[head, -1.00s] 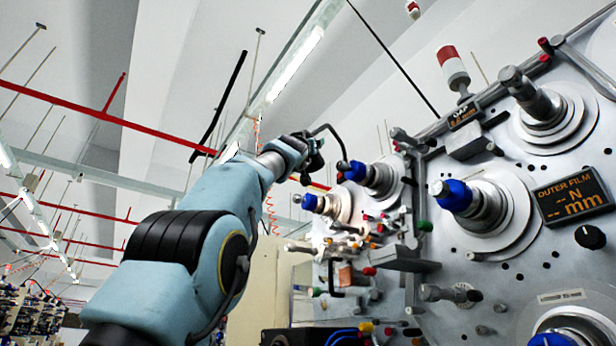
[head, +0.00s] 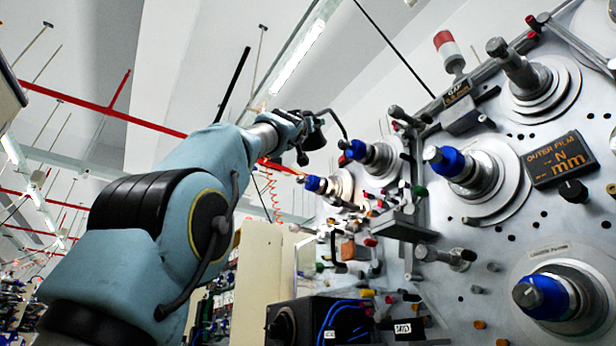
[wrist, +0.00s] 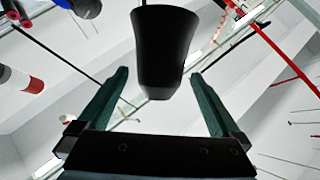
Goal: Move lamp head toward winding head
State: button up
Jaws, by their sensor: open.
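The lamp head (wrist: 163,45) is a black tapered shade in the middle of the wrist view. My gripper (wrist: 158,76) is open, with one dark green finger to each side of it and gaps showing between. In the head view my gripper (head: 302,140) is at the end of my raised arm, by the dark curved lamp neck (head: 333,116); fine contact there is too small to tell. The winding head (head: 500,240) is the grey panel at the right, with blue-tipped spindles (head: 447,161). My gripper is left of it.
A dark box with blue cables (head: 318,322) stands below. Red pipes cross overhead.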

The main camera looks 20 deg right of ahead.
jog(key=b+v, duration=0.2)
jog(key=v, duration=0.1)
jog(key=shift+a+f, duration=0.1)
jog(key=shift+f, duration=0.05)
dwell(0.6)
